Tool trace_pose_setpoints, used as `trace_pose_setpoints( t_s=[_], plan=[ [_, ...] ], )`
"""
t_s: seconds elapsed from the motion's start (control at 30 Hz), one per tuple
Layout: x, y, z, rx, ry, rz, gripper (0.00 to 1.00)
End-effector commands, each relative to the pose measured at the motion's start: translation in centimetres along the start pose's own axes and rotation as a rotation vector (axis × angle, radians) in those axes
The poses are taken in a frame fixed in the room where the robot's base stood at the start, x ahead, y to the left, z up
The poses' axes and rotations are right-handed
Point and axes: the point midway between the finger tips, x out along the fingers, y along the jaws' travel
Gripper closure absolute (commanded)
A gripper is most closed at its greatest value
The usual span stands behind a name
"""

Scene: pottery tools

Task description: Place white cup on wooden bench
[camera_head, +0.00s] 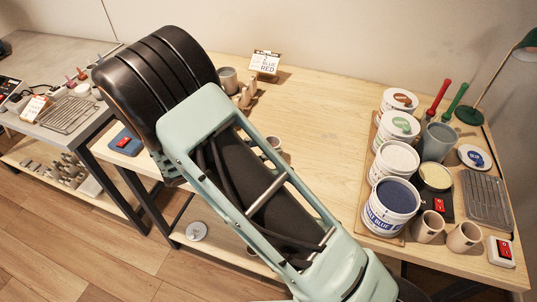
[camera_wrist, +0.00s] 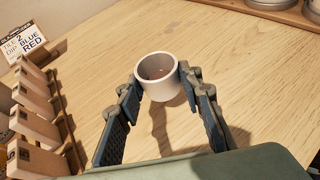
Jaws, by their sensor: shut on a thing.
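In the wrist view, a white cup (camera_wrist: 160,91) with a brownish inside is between the fingertips of my gripper (camera_wrist: 160,80), which is shut on it. The cup is upright with its open mouth facing up. The wooden bench (camera_wrist: 245,75) spreads out beneath it, with a shadow below the cup; I cannot tell whether its base touches the wood. In the head view, the bench (camera_head: 320,112) runs along the wall, and my arm hides the gripper. A small part of a pale cup (camera_head: 273,143) shows beside the arm.
Several wooden tile blocks (camera_wrist: 36,128) and a sign reading "2 blue red" (camera_wrist: 24,40) stand left of the gripper. A grey cup (camera_head: 228,78) stands near them. Glaze buckets (camera_head: 393,199), cups and a lamp crowd the bench's right end. The bench's middle is clear.

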Motion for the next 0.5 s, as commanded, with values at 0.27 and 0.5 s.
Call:
trace_pose_setpoints(
  t_s=[0.27,0.5],
  plan=[
    [1.6,-0.2,-2.9,-0.002,-0.001,-0.001,0.91],
    [1.7,-0.2,-3.1,0.0,0.0,0.0,0.91]
  ],
)
